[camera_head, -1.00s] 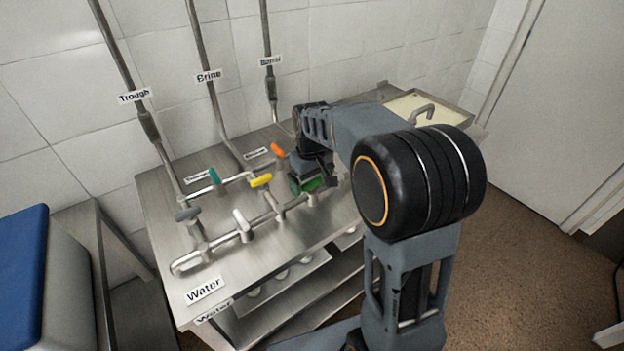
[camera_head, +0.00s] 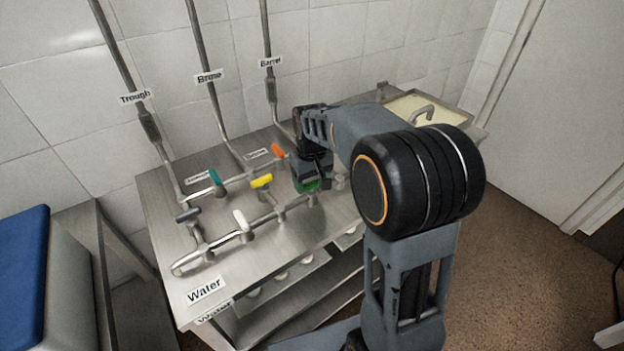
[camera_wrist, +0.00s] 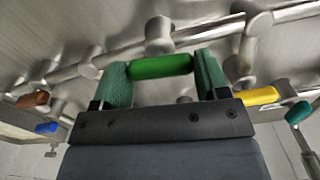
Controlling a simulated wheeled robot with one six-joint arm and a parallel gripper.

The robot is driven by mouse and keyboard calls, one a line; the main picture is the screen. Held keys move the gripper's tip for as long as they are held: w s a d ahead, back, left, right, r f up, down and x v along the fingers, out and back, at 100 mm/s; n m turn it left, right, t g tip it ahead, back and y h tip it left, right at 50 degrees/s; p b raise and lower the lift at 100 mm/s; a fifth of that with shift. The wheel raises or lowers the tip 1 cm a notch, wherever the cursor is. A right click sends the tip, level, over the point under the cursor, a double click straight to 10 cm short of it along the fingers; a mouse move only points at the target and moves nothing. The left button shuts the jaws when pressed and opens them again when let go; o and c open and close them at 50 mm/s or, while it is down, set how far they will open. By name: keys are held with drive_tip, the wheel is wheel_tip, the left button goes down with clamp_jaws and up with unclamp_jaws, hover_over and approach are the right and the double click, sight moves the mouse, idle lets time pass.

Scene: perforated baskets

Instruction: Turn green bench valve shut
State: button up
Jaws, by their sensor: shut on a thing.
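The green valve handle (camera_wrist: 160,67) lies between the two green-padded fingers of my gripper (camera_wrist: 163,78) in the wrist view. The fingers are shut on it, one at each end of the handle. In the head view my gripper (camera_head: 312,185) is over the right part of the steel bench, and only a small piece of the green handle (camera_head: 311,185) shows below it. The handle sits beside a steel pipe (camera_wrist: 110,42) with fittings.
Close by are a yellow handle (camera_head: 261,181), an orange handle (camera_head: 278,151), a teal handle (camera_head: 214,177), a white handle (camera_head: 240,219) and a grey handle (camera_head: 187,214). A blue handle (camera_wrist: 46,128) shows in the wrist view. A sink (camera_head: 452,107) is at the back right.

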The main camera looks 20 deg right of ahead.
sight(311, 182)
drive_tip(key=m+p, duration=0.1)
drive_tip(key=m, duration=0.3)
drive_tip(key=shift+r+m, duration=0.1)
drive_tip(key=shift+m, duration=0.2)
drive_tip(key=m, duration=0.3)
drive_tip(key=shift+m+p, duration=0.3)
drive_tip(key=m, duration=0.4)
drive_tip(key=shift+p, duration=0.3)
drive_tip(key=shift+m, duration=2)
drive_tip(key=o, duration=0.9)
drive_tip(key=shift+o, duration=0.2)
wheel_tip(311, 182, up, 14)
drive_tip(key=shift+p, duration=0.45)
